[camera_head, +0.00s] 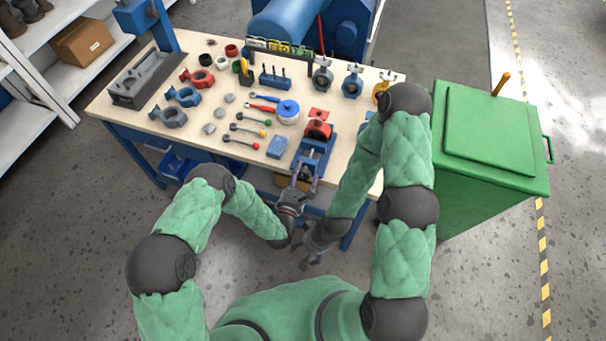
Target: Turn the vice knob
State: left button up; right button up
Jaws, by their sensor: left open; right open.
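The blue vice (317,147) sits at the front edge of the workbench, with a red part (318,129) held at its back end. My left gripper (305,172) is at the front of the vice, with its open fingers pointing toward it. The vice knob is not clearly visible; it is small and the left gripper covers that area. I cannot tell whether the fingers touch it. My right gripper (312,262) is open and empty, lower down in front of the bench and apart from the vice.
A green cabinet (490,140) stands close on the right. Shelves (40,60) are at the far left.

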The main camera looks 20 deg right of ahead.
pick_arm(q)
jog(key=shift+w+d, duration=0.1)
jog(key=c, duration=1.1)
jog(key=shift+w+r+m, duration=0.1)
jog(key=shift+r+m, duration=0.05)
jog(key=shift+m, duration=0.15)
jog(key=shift+c, duration=0.2)
jog(key=shift+m+b, duration=0.3)
